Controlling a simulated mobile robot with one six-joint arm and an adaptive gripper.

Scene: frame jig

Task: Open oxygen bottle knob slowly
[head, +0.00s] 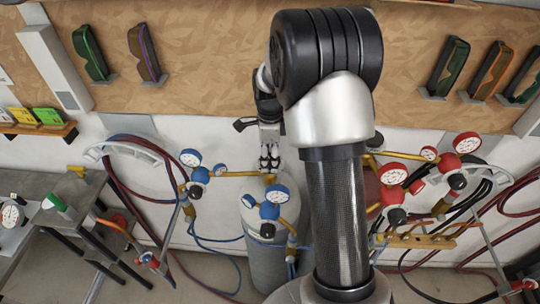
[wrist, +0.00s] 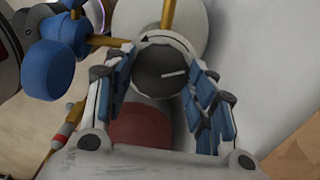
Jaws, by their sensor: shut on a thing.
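The dark grey round oxygen bottle knob (wrist: 160,74) has a white line mark pointing right and a curved black arrow on a pale ring above it. My gripper (wrist: 161,62) has its two blue-padded fingers on either side of the knob, closed on it. In the head view my gripper (head: 269,160) points down over the top of the grey bottle (head: 266,260). The knob cannot be made out there. The bottle's blue regulator (head: 270,212) with white gauges sits just below my gripper.
Another blue regulator (head: 200,175) is to the left, and red regulators (head: 394,174) are to the right. Hoses hang on both sides. A grey bench (head: 60,205) stands at the left. Safety glasses (head: 90,52) hang on the wooden wall board (head: 205,60).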

